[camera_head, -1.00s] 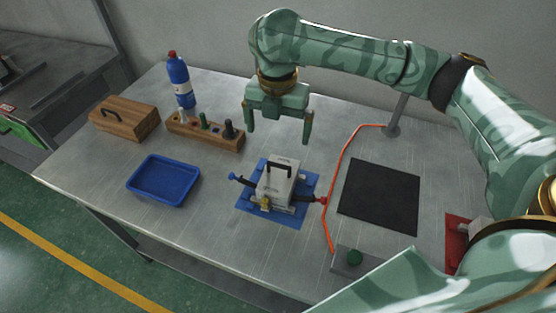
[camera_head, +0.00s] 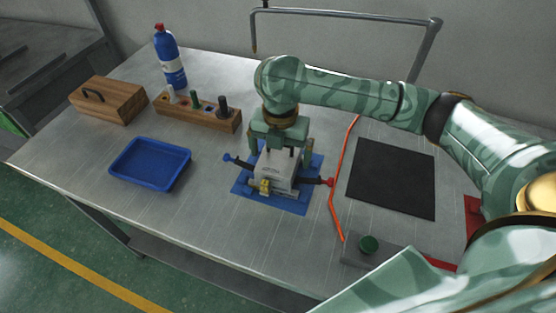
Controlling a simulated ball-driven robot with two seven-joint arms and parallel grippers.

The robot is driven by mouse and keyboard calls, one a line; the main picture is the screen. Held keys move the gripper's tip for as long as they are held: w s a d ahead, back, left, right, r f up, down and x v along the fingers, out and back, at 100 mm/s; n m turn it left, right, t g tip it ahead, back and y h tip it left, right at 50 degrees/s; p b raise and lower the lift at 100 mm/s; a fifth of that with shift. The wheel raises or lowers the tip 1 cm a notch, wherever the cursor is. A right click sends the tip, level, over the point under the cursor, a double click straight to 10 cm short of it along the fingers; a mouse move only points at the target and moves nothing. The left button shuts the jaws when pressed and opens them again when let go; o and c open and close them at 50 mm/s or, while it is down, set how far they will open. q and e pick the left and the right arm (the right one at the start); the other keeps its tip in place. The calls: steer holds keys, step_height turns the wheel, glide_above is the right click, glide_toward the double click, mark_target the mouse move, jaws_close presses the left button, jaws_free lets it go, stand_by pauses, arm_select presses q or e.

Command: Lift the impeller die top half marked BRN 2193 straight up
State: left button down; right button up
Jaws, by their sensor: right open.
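The impeller die (camera_head: 275,174) is a pale grey metal block on a blue mat (camera_head: 290,205) in the middle of the table. A brass fitting shows on its front, a blue-tipped lever on its left and a red-tipped one on its right. Its marking is too small to read. My right gripper (camera_head: 278,156) is open over the top of the die, fingers pointing down. The dark top handle is mostly hidden behind the gripper, and I cannot tell whether the fingers touch it. My left gripper is not in view.
A blue tray (camera_head: 150,181) and a wooden box (camera_head: 112,102) lie to the left. A wooden rack (camera_head: 210,118) and a blue bottle (camera_head: 170,60) stand behind.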

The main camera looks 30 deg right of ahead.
steer(key=shift+c, duration=1.2)
steer(key=c, duration=1.4)
steer(key=shift+r, duration=0.1)
